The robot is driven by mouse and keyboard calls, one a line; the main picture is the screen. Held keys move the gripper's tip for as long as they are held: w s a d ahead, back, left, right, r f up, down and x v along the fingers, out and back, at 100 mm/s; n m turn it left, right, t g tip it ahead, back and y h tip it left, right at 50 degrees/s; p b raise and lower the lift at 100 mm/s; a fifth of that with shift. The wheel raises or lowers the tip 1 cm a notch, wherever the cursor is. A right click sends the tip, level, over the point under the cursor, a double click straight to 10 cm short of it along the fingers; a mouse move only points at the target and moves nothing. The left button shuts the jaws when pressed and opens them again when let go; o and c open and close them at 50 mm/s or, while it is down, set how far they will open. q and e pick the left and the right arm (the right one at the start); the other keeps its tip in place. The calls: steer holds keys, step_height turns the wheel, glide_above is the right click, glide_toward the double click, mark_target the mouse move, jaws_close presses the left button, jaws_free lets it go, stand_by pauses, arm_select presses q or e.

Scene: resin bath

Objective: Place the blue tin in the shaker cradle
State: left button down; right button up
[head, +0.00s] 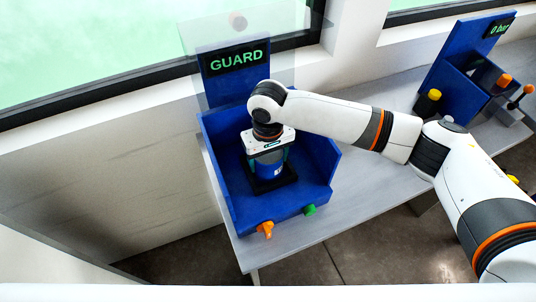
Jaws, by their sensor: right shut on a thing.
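The blue tin (268,168) stands upright inside the blue shaker box, at the dark cradle (262,187) on its floor. My right gripper (268,155) points down and is shut around the upper part of the tin. The gripper hides the tin's top. I cannot tell whether the tin's base rests fully in the cradle. My left gripper is not in view.
The blue shaker box (322,172) has raised walls, a "GUARD" display (237,58) and a clear raised panel (200,62) behind. An orange knob (265,229) and a green button (309,209) are in front. Another blue station (447,75) stands right on the grey bench (365,190).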

steer(key=o, duration=1.2)
steer(key=shift+f, duration=0.15)
step_height(320, 180, up, 8)
steer(key=shift+f+b, duration=0.1)
steer(key=shift+b, duration=0.7)
steer(key=shift+s+f, duration=0.1)
